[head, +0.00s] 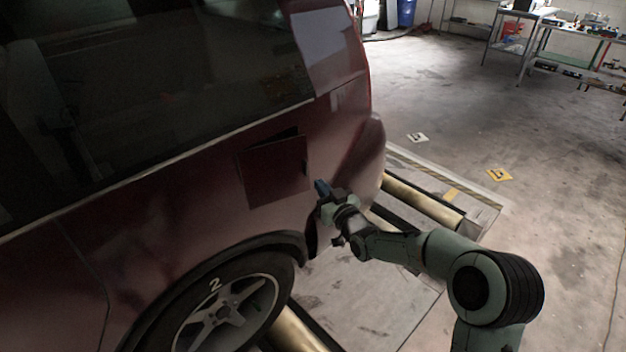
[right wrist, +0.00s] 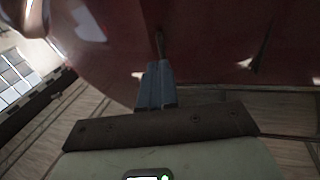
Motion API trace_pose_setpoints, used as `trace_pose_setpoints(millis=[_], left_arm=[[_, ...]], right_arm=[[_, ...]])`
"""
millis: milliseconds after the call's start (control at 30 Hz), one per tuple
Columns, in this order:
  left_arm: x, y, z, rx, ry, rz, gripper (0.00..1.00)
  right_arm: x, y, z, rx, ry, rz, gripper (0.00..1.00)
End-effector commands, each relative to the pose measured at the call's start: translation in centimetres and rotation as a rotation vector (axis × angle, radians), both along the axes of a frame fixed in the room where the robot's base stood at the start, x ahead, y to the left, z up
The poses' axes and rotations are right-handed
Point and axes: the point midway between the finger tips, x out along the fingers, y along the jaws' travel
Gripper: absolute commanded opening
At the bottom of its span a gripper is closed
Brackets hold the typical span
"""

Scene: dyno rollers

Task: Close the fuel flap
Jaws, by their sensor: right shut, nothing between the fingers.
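The fuel flap (head: 273,171) is a dark red square panel on the side of the red car (head: 340,125), above the rear wheel. A dark gap shows along its top edge, so it stands partly open. My right gripper (head: 321,187) is just right of and below the flap's right edge, close to the car body. In the right wrist view its blue fingertips (right wrist: 156,85) are together with nothing between them, pointing at the red bodywork. I cannot tell whether they touch it. My left gripper is not in view.
The rear wheel (head: 228,315) is below the flap, near yellowish rollers (head: 423,202) in the floor. Workbenches (head: 570,45) stand far off at the back right. The floor to the right of the car is mostly clear, with flat yellow and white markers.

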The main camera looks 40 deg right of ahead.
Motion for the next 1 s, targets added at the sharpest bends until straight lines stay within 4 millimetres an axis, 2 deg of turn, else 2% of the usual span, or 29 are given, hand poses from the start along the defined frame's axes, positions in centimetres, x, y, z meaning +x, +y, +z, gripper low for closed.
trace_pose_setpoints(millis=[100,300,833,1000], left_arm=[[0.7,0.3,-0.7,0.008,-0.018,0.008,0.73],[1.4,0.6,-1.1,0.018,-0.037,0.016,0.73],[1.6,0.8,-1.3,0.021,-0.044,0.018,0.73],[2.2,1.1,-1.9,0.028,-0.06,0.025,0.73]], right_arm=[[2.3,-0.4,-0.2,0.003,-0.002,0.001,0.0],[4.5,-0.9,-0.1,0.002,-0.001,0.0,0.0],[5.3,-1.1,0.0,0.0,0.0,-0.001,0.0],[7.1,-1.9,-0.1,0.0,-0.002,0.001,0.0]])
